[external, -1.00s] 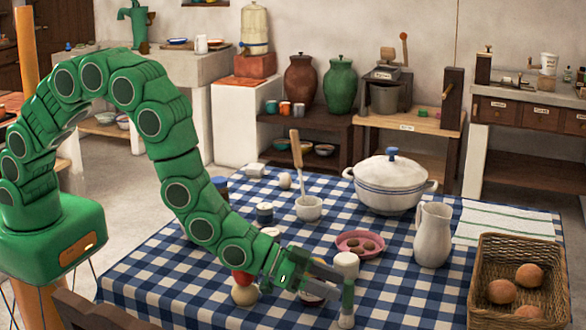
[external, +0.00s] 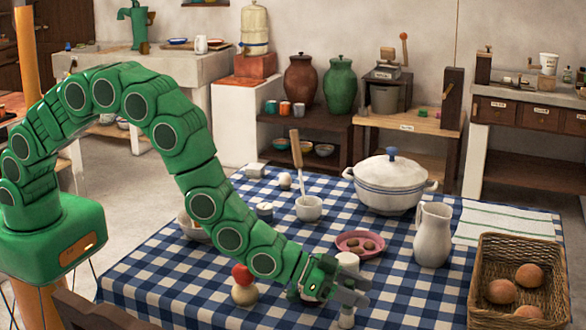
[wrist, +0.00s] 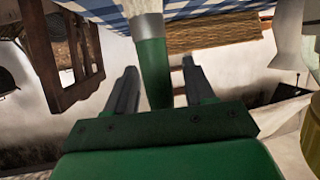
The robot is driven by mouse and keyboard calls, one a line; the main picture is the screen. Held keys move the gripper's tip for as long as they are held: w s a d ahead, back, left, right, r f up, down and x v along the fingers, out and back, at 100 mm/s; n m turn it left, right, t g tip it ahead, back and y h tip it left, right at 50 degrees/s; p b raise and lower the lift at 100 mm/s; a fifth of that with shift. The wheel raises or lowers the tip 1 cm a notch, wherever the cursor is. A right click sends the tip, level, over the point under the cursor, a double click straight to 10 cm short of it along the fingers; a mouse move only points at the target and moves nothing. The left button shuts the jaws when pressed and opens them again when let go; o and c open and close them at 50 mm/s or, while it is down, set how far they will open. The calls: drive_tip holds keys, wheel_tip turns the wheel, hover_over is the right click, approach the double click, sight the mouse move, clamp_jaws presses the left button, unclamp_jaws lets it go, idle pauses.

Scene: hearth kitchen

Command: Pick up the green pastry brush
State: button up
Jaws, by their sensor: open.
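The pastry brush has a green handle that shows in the wrist view (wrist: 152,70), with a pale grey part at the top by the tablecloth. In the external view my gripper (external: 356,290) is over the brush near the table's front. Only the brush's pale lower end (external: 346,320) shows below it; the handle is hidden there.
A white cylindrical container (external: 347,262) stands just behind my gripper. A red-topped item (external: 243,287) stands beside my forearm. A pink dish (external: 350,241), a white pitcher (external: 433,235) and a wicker basket (external: 546,257) are behind and right. The cloth between brush and basket is clear.

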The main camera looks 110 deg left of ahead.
drive_tip(key=shift+c, duration=0.4)
clamp_jaws()
drive_tip(key=shift+r, duration=0.15)
drive_tip(key=s+d+r, duration=0.1)
drive_tip(key=s+r, duration=1.1)
drive_tip(key=s, duration=0.2)
drive_tip(key=shift+r, duration=0.4)
drive_tip(key=shift+d, duration=0.1)
